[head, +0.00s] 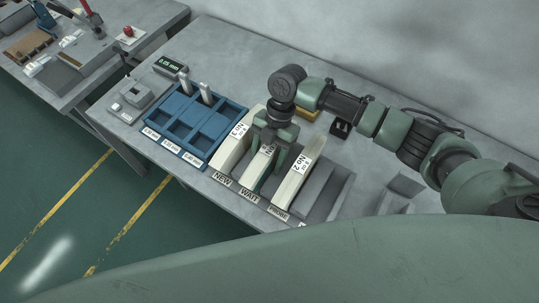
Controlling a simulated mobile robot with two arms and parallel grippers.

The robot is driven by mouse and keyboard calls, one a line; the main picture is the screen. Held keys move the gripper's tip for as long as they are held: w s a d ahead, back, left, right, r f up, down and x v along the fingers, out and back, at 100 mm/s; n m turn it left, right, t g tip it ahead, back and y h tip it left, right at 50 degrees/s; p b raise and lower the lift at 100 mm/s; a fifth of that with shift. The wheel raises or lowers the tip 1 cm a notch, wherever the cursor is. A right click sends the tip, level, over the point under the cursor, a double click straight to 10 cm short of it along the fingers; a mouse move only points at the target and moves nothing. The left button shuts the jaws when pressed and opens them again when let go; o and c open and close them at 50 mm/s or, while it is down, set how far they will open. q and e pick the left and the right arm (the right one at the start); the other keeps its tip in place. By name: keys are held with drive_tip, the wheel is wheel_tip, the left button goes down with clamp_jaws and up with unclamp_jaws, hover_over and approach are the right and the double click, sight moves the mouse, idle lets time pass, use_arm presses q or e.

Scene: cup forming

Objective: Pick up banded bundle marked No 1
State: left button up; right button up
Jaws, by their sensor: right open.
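Three pale banded bundles stand in a grey rack with slots labelled NEW, WAIT and PROBE. The middle bundle (260,169), in the WAIT slot, has a label partly covered by my right gripper; I read "No" but its number is hidden. The bundle marked No 3 (231,152) is on its left, and the bundle marked No 2 (291,182) is on its right. My right gripper (269,152) is open, pointing down, with its fingers on either side of the middle bundle's upper part. I cannot tell whether they touch it. My left gripper is not in view.
A blue tray (213,125) with labelled compartments stands left of the rack. A display reading 0.05 mm (171,66) and a small grey device (136,97) are farther left. A yellow-topped item and a black block (341,128) lie behind the rack. Another bench is at upper left.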

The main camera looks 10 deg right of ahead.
clamp_jaws()
drive_tip(key=shift+w+r, duration=0.1)
idle(1.2)
